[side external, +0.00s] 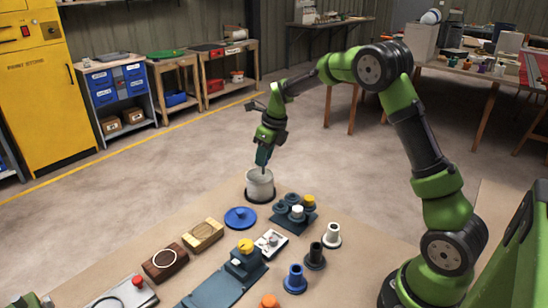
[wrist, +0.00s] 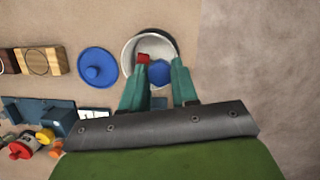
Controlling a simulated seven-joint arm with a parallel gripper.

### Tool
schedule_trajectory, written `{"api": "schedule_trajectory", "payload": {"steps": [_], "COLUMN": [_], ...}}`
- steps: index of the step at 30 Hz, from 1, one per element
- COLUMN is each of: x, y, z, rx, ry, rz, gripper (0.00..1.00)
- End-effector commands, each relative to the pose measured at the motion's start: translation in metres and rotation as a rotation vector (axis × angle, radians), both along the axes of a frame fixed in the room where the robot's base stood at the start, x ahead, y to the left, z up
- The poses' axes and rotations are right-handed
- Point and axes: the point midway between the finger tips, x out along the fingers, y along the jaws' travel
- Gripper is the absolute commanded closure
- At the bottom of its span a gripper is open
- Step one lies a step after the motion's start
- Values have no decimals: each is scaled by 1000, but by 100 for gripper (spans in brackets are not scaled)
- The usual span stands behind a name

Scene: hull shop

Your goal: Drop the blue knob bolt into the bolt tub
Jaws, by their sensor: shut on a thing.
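The bolt tub (side external: 259,188) is a pale round container on the near table; it also shows in the wrist view (wrist: 128,62). My gripper (side external: 263,160) points down right over its mouth. In the wrist view my gripper (wrist: 158,80) is shut on the blue knob bolt (wrist: 158,72), whose round blue top shows between the fingertips above the tub. The bolt is hidden in the side view. A small red piece (wrist: 143,58) shows by the left fingertip; I cannot tell whether it lies in the tub.
A blue round lid with a knob (side external: 240,217) lies just left of the tub. A dark holder with several knobs (side external: 295,216) stands to the right. Wooden blocks (side external: 203,235), a blue stand (side external: 245,265) and flanged posts (side external: 295,279) lie nearer. Bare floor lies beyond the tub.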

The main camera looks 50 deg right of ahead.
Motion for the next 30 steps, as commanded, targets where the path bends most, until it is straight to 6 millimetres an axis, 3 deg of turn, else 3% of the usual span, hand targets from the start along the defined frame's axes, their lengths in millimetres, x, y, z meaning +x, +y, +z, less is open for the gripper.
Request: {"api": "schedule_trajectory", "payload": {"steps": [6,17,18,23,24,30], "x": [0,0,0,0,0,0], "y": [0,0,0,0,0,0], "z": [-21,-26,-26,-26,-26,-26], "rx": [1,0,0,0,0,0], "ry": [0,0,-1,0,0,0], "rz": [-2,-1,-1,-1,-1,-1], "gripper": [100,100,70,45,41,41]}}
